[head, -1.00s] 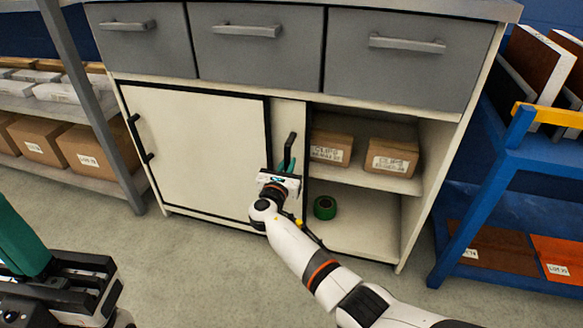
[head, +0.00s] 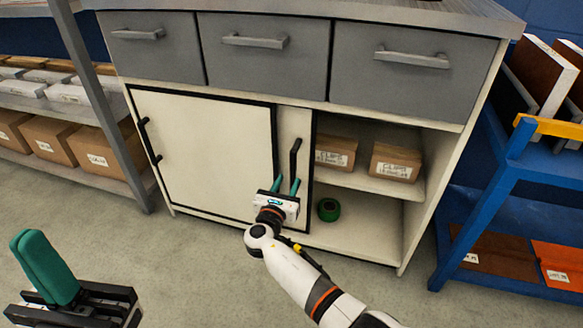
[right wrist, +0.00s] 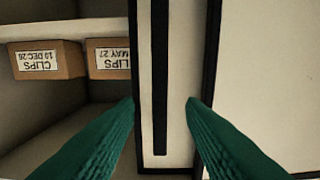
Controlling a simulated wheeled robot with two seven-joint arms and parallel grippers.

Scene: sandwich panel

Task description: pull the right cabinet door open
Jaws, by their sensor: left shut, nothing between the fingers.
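The right cabinet door (head: 285,128) is a cream panel with a black upright bar handle (head: 295,160). Only a narrow strip of it shows beside the left door (head: 205,145), and the right side of the cabinet stands open. My right gripper (head: 287,181) is open and empty in front of the handle's lower part. In the right wrist view the handle (right wrist: 160,80) lies between the two spread green fingers (right wrist: 160,104), with gaps on both sides. My left gripper (head: 40,245) is shut and empty at the lower left, away from the cabinet.
Clips boxes (head: 335,153) stand on the cabinet's inner shelf (head: 360,182). A green roll (head: 328,210) lies on the cabinet's floor. A blue rack (head: 490,190) stands close on the right, and a grey shelf rack (head: 100,100) on the left. The floor in front is clear.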

